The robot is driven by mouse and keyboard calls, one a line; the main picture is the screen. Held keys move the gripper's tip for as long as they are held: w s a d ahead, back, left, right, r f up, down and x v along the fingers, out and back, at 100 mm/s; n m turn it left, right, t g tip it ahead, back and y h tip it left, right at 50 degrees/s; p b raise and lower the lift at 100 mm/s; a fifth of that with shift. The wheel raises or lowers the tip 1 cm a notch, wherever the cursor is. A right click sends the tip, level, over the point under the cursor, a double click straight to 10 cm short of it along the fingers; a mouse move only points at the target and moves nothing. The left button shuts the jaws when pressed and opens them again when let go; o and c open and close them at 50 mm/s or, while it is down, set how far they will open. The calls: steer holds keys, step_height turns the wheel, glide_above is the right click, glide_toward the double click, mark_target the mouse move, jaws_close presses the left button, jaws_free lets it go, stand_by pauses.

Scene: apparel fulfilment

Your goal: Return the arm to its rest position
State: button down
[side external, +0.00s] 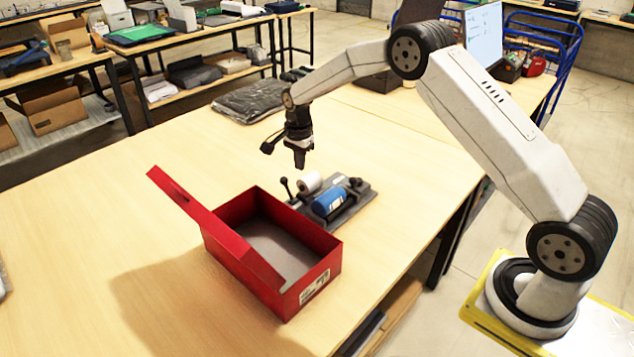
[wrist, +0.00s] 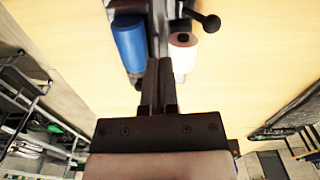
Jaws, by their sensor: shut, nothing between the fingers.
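My gripper (side external: 299,158) points down above the table, just behind and above a dark fixture. Its two fingers are together with nothing between them, as the wrist view (wrist: 159,64) also shows. My arm reaches in from its base at the right. The fixture (side external: 352,205) holds a blue cylinder (side external: 328,202) and a white roll (side external: 309,182), and has a lever with a ball knob. In the wrist view the blue cylinder (wrist: 129,42) is left of the fingers and the white roll (wrist: 183,50) is right of them.
An open red box (side external: 321,275) with its lid raised stands on the table (side external: 130,210) in front of the fixture. A dark folded item in plastic (side external: 250,101) lies at the back. A monitor (side external: 484,35) stands at the back right.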

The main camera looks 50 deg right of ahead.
steer(key=s+a+r+n, duration=0.2)
steer(key=s+n, duration=0.3)
steer(key=s, duration=0.4)
steer(key=s+a+r+n+t, duration=0.1)
steer(key=s+a+r+n, duration=0.1)
steer(key=s+n, duration=0.4)
steer(key=s+a+r+n+t, duration=0.1)
steer(key=s+n, duration=0.5)
steer(key=s, duration=0.7)
steer(key=shift+s+a+r, duration=0.35)
steer(key=shift+a+r, duration=0.4)
steer(key=shift+a, duration=0.4)
